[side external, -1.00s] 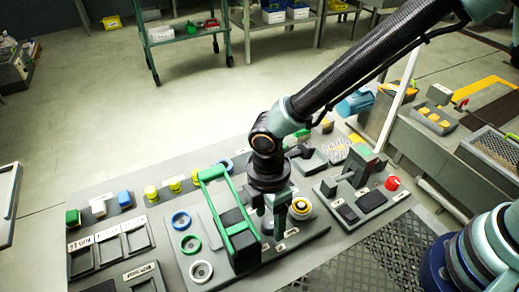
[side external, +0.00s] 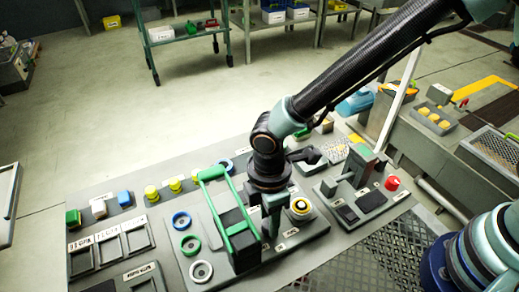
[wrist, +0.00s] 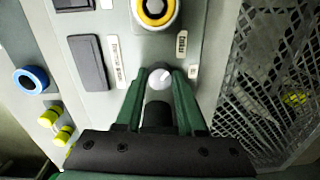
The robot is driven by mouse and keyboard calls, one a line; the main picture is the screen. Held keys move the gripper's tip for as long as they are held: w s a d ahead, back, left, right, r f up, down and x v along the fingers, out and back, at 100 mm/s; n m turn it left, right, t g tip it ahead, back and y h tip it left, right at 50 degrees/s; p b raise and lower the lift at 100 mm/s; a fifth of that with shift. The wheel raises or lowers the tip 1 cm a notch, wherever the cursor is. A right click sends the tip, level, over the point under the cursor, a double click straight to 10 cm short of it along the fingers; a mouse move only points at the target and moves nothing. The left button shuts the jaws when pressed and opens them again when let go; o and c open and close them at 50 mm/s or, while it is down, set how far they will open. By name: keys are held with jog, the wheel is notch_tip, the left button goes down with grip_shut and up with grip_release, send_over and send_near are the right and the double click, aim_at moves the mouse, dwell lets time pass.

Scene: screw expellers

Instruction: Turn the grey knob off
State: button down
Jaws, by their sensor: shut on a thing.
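The grey knob (wrist: 159,78) is between my gripper's fingertips in the wrist view. It is round, with a pale mark on its top. My gripper (wrist: 158,80) is shut on it, one green finger on each side. In the side external view my gripper (side external: 270,233) points down at the panel (side external: 313,232), and its fingers hide the knob. Small white labels stand on the panel near the knob, too blurred to read.
A yellow-ringed knob (side external: 300,205) is close to the right of my gripper. A green-handled frame (side external: 228,215) stands close on the left. Blue (side external: 181,220), green (side external: 190,244) and white (side external: 201,271) rings lie farther left. A red button (side external: 392,183) is at the right.

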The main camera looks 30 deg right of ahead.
jog(key=m, duration=0.5)
jog(key=shift+w+m, duration=0.1)
jog(key=shift+m, duration=2.4)
jog(key=shift+r, duration=0.1)
jog(key=c, duration=0.5)
grip_release()
notch_tip(320, 180, up, 12)
jog(key=shift+d, duration=0.1)
